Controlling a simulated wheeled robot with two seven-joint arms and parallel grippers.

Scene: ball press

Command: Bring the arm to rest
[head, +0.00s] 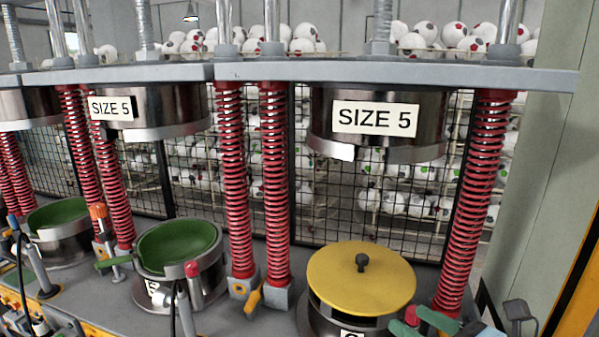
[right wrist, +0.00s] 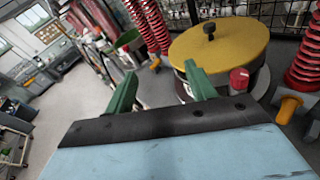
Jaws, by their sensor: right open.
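My right gripper (head: 422,322) is at the bottom right of the head view, in front of the press station with the yellow lid. In the right wrist view the two green fingers of this gripper (right wrist: 162,84) stand well apart with nothing between them. The round yellow lid (head: 361,279) with a black knob lies on the right-hand lower mould; the lid (right wrist: 218,45) also shows beyond the fingers in the wrist view. A red knob (right wrist: 240,79) is just beyond the right finger. My left gripper is not in view.
Upper press heads labelled SIZE 5 (head: 375,118) hang above the moulds between red springs (head: 486,185). Green-lined open moulds (head: 180,246) stand to the left. Wire mesh and racks of balls (head: 465,45) are behind. A grey-green pillar (head: 545,150) is at right.

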